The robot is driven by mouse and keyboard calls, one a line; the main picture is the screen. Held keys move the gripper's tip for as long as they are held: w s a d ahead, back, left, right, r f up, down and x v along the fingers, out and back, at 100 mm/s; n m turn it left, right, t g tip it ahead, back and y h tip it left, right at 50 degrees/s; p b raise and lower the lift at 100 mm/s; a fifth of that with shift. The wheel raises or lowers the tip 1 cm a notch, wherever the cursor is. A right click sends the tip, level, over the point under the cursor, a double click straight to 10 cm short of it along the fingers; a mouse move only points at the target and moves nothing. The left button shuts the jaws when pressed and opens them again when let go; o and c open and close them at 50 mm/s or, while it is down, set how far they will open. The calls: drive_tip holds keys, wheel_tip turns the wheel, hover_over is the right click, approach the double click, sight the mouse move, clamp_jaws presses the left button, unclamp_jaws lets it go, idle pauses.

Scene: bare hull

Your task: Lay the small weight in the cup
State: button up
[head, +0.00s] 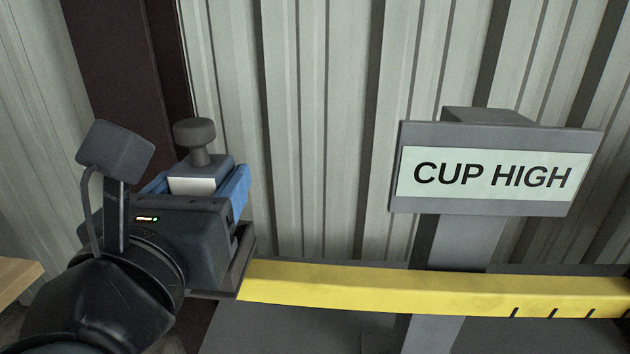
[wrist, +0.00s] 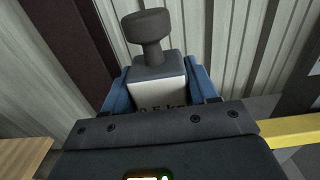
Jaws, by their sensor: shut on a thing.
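The small weight (head: 198,168) is a grey block with a round knob on top and a pale label. My gripper (head: 195,190) is shut on it, with blue fingers on both sides, and holds it upright. The wrist view also shows the weight (wrist: 157,70) between the blue fingers; its label is partly hidden by my gripper's body. A dark-edged holder (head: 246,262) shows at the left end of a yellow beam, just beside and behind my gripper. It may be the cup; its inside is hidden, and I cannot tell whether the weight is over it.
The yellow beam (head: 400,288) with black marks runs right across a grey post (head: 455,243). A sign (head: 490,178) on the post reads "CUP HIGH". A corrugated wall (head: 310,120) stands behind. A wooden surface (head: 18,278) is at the left edge.

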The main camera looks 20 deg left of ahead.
drive_tip(key=shift+a+f, duration=0.5)
drive_tip(key=shift+a, duration=0.3)
drive_tip(key=shift+f, duration=1.9)
drive_tip(key=shift+f, duration=0.1)
drive_tip(key=o, duration=1.5)
drive_tip(key=shift+f, duration=0.1)
drive_tip(key=shift+c, duration=0.2)
drive_tip(key=b+v, duration=0.1)
drive_tip(key=v, duration=1.1)
